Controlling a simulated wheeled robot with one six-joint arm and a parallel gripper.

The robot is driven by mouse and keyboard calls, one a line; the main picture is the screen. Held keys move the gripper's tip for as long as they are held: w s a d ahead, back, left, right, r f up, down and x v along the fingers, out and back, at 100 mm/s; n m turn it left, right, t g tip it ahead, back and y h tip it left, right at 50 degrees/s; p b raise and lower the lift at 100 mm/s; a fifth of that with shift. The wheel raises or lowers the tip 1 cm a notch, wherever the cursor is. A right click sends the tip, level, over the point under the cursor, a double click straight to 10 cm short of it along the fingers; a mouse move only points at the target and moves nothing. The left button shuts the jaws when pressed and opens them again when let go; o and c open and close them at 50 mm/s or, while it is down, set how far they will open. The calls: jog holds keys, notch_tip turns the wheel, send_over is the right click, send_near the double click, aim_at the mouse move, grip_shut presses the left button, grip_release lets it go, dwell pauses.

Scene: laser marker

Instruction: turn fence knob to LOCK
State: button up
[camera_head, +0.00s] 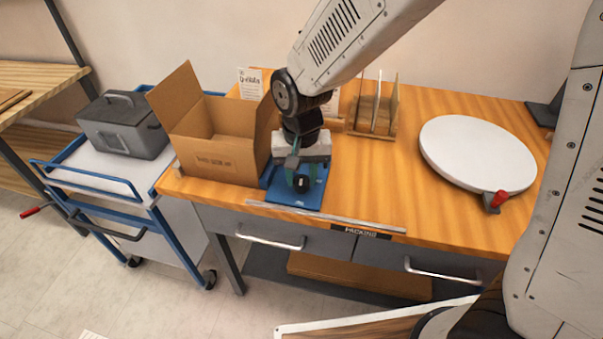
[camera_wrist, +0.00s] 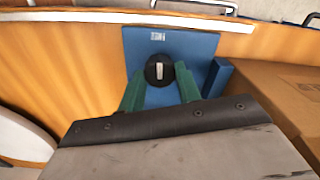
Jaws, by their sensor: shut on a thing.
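The fence knob (camera_wrist: 158,72) is a round black knob with a white pointer line, mounted on a blue fixture plate (camera_wrist: 195,45). In the wrist view the line stands nearly upright, towards small white lettering too small to read surely. My gripper (camera_wrist: 160,88) has green fingers, one on each side of the knob, and is shut on it. In the head view my gripper (camera_head: 301,175) reaches down over the blue plate (camera_head: 312,196), with the dark knob (camera_head: 301,185) between the fingers. The exact finger contact is partly hidden.
An open cardboard box (camera_head: 215,158) stands just left of the plate. A rack with upright panels (camera_head: 374,115) is behind. A round white disc (camera_head: 476,152) and a red-handled clamp (camera_head: 495,199) are at right. A blue cart (camera_head: 110,172) carries a grey case (camera_head: 122,125).

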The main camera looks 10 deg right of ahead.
jog(key=n, duration=0.5)
jog(key=shift+n, duration=0.4)
jog(key=n, duration=1.1)
jog(key=shift+n, duration=0.4)
jog(key=n, duration=0.5)
jog(key=shift+r+n, duration=0.1)
jog(key=shift+n, duration=0.3)
jog(key=o, duration=1)
jog(key=shift+c, duration=0.2)
